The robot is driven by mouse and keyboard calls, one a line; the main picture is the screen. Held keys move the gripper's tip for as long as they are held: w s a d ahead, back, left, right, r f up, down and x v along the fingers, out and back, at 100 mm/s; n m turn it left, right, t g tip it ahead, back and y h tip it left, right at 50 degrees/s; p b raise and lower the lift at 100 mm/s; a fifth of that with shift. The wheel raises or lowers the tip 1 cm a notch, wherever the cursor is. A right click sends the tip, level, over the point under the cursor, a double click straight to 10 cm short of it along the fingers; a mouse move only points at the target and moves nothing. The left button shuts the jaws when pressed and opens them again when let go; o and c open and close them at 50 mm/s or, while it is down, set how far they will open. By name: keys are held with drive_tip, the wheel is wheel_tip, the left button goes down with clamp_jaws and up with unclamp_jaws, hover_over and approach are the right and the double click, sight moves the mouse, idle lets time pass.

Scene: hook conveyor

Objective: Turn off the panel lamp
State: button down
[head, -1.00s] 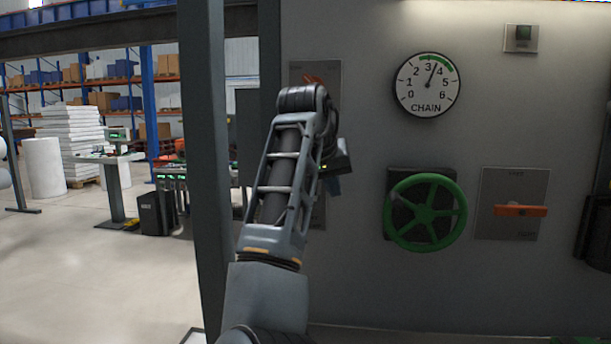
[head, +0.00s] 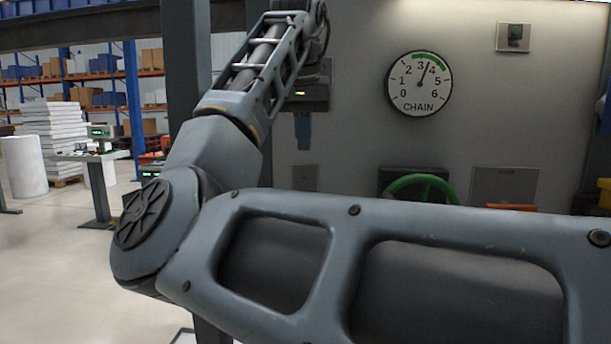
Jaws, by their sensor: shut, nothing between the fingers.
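My gripper (head: 303,133) hangs pointing down in front of the panel, left of the dial. Its blue fingers are together with nothing visible between them.
A round CHAIN dial (head: 420,83) reads between 3 and 4. Below it, the green handwheel (head: 422,184) and an orange handle (head: 512,208) are mostly hidden by my arm. A dark post (head: 188,60) stands at the left; open floor lies beyond it.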

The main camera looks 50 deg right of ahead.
sight(306, 179)
drive_tip(key=p+x, duration=0.1)
drive_tip(key=x, duration=0.9)
drive_tip(key=shift+f, duration=0.1)
